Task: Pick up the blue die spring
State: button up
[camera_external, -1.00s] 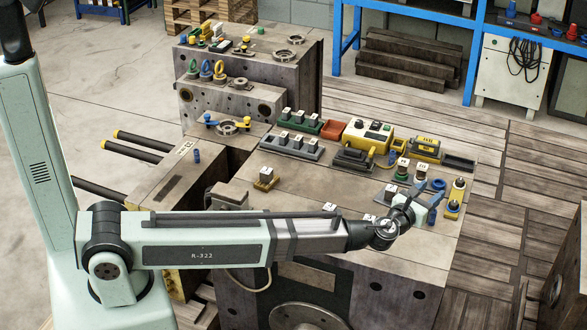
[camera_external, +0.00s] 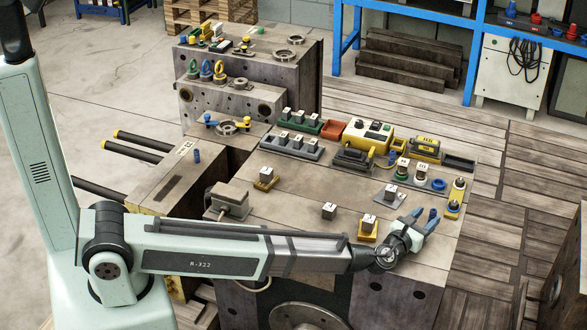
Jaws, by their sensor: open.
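A small upright blue cylinder (camera_external: 197,156) stands on the left steel block, left of the dark gap. My gripper (camera_external: 424,214) has blue fingers and is open and empty over the right front part of the mould block. It is nearer the camera than the grey holder and apart from the round blue piece.
White-topped cubes stand near my gripper, one on a yellow base (camera_external: 368,228) and one on a grey plate (camera_external: 390,195). A yellow control box (camera_external: 367,137) and an orange-red tray (camera_external: 332,130) are behind. The block's middle is mostly clear.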

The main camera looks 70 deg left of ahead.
jog(key=shift+x, duration=3.3)
grip_shut()
